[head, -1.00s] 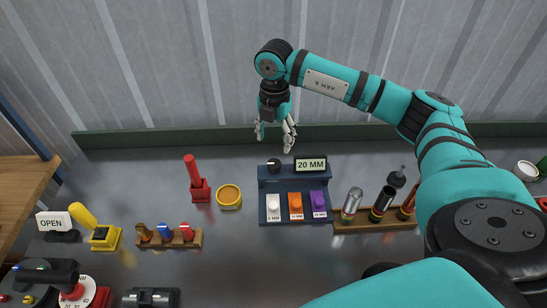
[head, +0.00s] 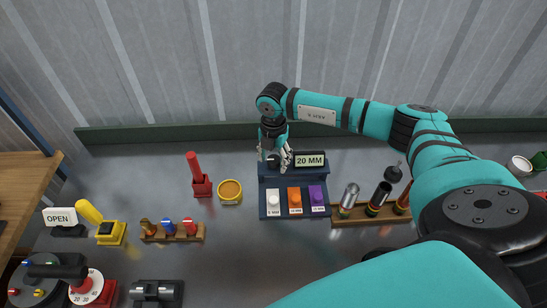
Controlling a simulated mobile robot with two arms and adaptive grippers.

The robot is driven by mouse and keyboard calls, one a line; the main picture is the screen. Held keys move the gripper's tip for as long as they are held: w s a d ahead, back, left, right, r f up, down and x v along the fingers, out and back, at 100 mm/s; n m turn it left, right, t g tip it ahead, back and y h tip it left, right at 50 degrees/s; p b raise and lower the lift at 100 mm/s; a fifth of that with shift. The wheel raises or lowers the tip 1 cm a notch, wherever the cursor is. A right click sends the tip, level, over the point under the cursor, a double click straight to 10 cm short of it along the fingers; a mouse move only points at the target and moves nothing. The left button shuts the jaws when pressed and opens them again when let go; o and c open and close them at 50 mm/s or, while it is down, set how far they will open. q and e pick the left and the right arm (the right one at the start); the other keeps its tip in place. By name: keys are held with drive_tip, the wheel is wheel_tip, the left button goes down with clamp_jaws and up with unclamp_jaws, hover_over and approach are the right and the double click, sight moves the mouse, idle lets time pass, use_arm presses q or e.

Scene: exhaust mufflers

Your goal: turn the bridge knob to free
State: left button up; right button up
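The blue unit (head: 325,183) stands at the middle of the bench with a 20 MM display (head: 310,160). A small dark round knob (head: 273,161) with a light mark sits on its upper left. No label on it reads "bridge" or "free", so I cannot tell its setting. My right gripper (head: 275,158) points down over this knob, its fingers apart on either side and partly hiding it. I cannot tell whether the fingers touch it. My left gripper is not in view.
White, orange and purple blocks (head: 295,200) fill the unit's front. A yellow-rimmed cup (head: 230,190) and red post (head: 198,175) stand left of it. A wooden rack (head: 350,215) with metal tubes stands right. A numbered dial (head: 87,285) is at bottom left. Bench behind the cup is clear.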

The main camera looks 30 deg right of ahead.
drive_tip(key=c, duration=0.9)
drive_tip(key=n+b, duration=0.3)
drive_tip(key=n, duration=0.1)
drive_tip(key=shift+f+b, duration=0.2)
drive_tip(key=shift+b, duration=0.2)
drive_tip(key=n+b, duration=0.4)
drive_tip(key=n, duration=0.1)
drive_tip(key=shift+d, duration=0.1)
drive_tip(key=n+b, duration=0.4)
drive_tip(key=n, duration=0.1)
drive_tip(key=shift+r, duration=0.1)
drive_tip(key=shift+d+r+n+b, duration=0.15)
drive_tip(key=shift+n+b, duration=0.9)
drive_tip(key=shift+n, duration=0.85)
